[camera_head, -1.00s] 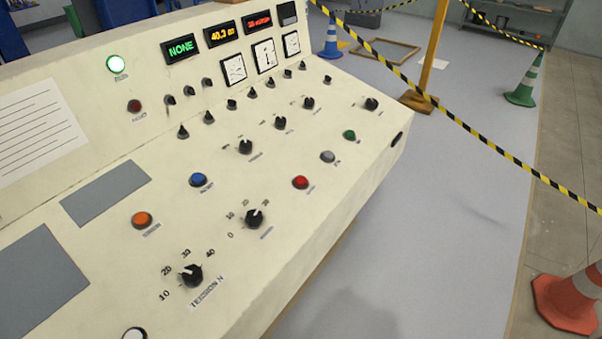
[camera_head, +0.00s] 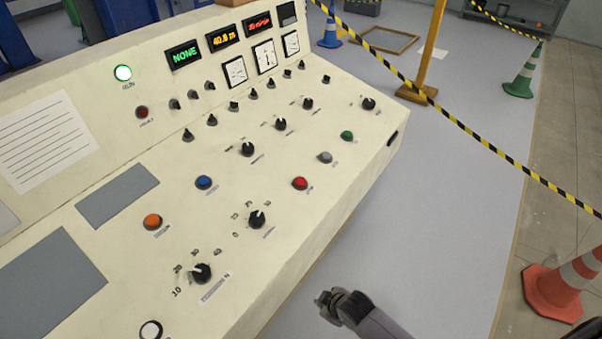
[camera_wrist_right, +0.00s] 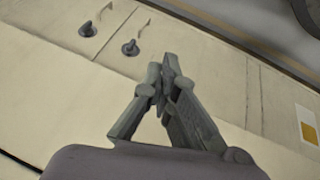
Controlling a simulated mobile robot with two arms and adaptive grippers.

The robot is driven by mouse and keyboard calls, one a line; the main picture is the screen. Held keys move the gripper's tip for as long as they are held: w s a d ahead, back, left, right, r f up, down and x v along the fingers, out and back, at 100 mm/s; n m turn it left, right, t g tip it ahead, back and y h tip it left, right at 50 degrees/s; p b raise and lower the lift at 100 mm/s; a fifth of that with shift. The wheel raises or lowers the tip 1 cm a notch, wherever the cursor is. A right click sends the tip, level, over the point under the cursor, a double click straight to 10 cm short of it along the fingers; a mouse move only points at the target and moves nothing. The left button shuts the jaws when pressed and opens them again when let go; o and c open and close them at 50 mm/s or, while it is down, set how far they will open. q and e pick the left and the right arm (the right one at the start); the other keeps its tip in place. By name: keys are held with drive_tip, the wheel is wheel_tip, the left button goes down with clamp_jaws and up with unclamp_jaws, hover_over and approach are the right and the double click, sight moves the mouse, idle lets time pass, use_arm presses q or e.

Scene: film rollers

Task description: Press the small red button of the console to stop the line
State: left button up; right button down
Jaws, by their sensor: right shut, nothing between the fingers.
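The cream console (camera_head: 330,215) fills the left and middle of the head view, with its sloped top facing me. The small bright red button (camera_head: 300,183) sits on the slope towards its right edge, between a black knob and a grey button. My right gripper (camera_head: 330,299) is off the console's front edge, apart from the red button and nearer to me. In the right wrist view its fingers (camera_wrist_right: 167,75) are shut and empty before a cream surface. My left gripper is out of view.
Close to the red button are a grey button (camera_head: 325,157), a green button (camera_head: 347,136), a blue button (camera_head: 204,182) and black knobs (camera_head: 257,220). Grey floor (camera_head: 440,200) is open at right, beyond which hang striped tape (camera_head: 480,148) and cones (camera_head: 555,290).

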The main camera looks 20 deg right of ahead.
sight(301, 181)
drive_tip(key=w+a+r+n+t+y+p, duration=0.1)
drive_tip(key=w+a+r+n, duration=0.2)
drive_tip(key=r, duration=0.6)
drive_tip(key=w+a+r+n+t+y+p, duration=0.1)
drive_tip(key=w+a+r+n+p, duration=0.15)
drive_tip(key=r, duration=0.65)
drive_tip(key=w+a+r+n+t+y, duration=0.1)
drive_tip(key=w+a+r+n, duration=0.25)
drive_tip(key=r, duration=0.55)
drive_tip(key=w+d+r+n+t, duration=0.1)
drive_tip(key=w+d+r+n, duration=0.2)
drive_tip(key=w+d+n, duration=0.2)
drive_tip(key=w+d+r+n+t, duration=0.1)
drive_tip(key=w+d+r+n, duration=0.2)
drive_tip(key=w, duration=0.9)
drive_tip(key=d+n, duration=0.3)
drive_tip(key=d, duration=0.2)
drive_tip(key=shift+w+d+h, duration=0.15)
drive_tip(key=shift+d+h, duration=0.05)
drive_tip(key=shift+h, duration=0.2)
drive_tip(key=shift+f, duration=0.1)
